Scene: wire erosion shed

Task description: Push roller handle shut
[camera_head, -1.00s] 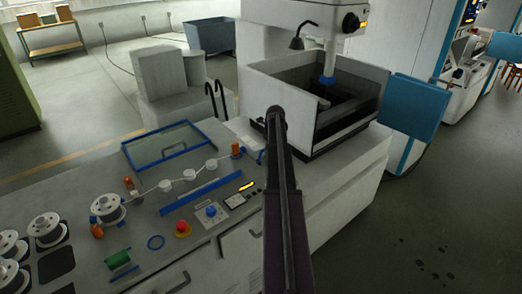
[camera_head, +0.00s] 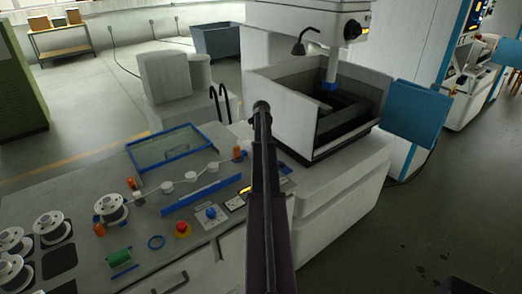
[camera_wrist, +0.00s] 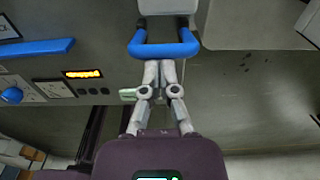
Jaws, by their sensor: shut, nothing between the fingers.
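The roller handle appears in the wrist view as a blue U-shaped handle (camera_wrist: 164,50) on a pale block, at the top middle. My gripper (camera_wrist: 160,68) is shut and empty, with its fingertips just below the handle's crossbar. They overlap or nearly meet it in the picture, and I cannot tell whether they touch. In the head view my arm covers the gripper and probably most of the handle. A bit of blue (camera_head: 285,169) shows just right of my arm there, perhaps part of the handle.
The grey console holds white spools (camera_head: 110,208), a red button (camera_head: 182,229), a blue knob (camera_head: 211,212) and a blue-framed glass lid (camera_head: 170,148). The open machine tank (camera_head: 292,108) stands behind my arm, with a blue panel (camera_head: 417,110) at its right.

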